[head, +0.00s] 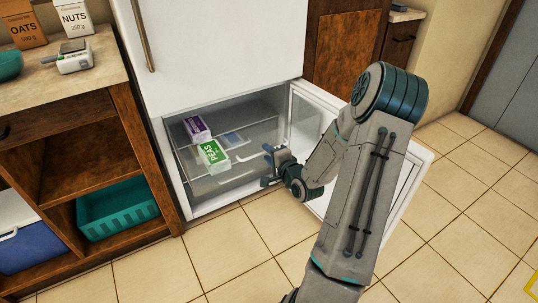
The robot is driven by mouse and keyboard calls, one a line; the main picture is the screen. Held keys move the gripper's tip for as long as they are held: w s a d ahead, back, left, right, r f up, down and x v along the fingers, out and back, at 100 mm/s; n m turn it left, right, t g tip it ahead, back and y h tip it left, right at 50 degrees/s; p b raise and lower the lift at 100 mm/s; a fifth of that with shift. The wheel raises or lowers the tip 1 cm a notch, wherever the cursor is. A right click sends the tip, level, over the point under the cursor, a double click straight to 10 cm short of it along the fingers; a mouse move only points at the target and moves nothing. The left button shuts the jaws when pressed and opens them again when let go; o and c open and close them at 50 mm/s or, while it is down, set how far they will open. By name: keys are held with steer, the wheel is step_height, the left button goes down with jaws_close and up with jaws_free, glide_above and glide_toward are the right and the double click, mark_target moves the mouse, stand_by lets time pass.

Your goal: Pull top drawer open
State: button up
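The lower compartment of a white fridge is open, with clear drawers or shelves inside. The upper clear drawer (258,128) appears pushed in, though its edges are hard to separate from the one below. A purple box (196,128) and a green peas package (213,154) lie in the compartment, toward the left. A pale handle-like bar (246,156) shows on the clear front near my gripper. My gripper (267,166) is at the compartment's front right, its fingers apart and apparently empty. Whether it touches a drawer is unclear.
The open compartment door (308,112) stands to the right, partly behind my arm. A wooden shelf unit (120,105) with a teal basket (117,208) and a blue-white cooler (28,236) is at left. The tiled floor (210,260) in front is clear.

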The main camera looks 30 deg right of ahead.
steer(key=p+v, duration=1)
steer(key=v, duration=0.3)
steer(key=shift+s, duration=0.4)
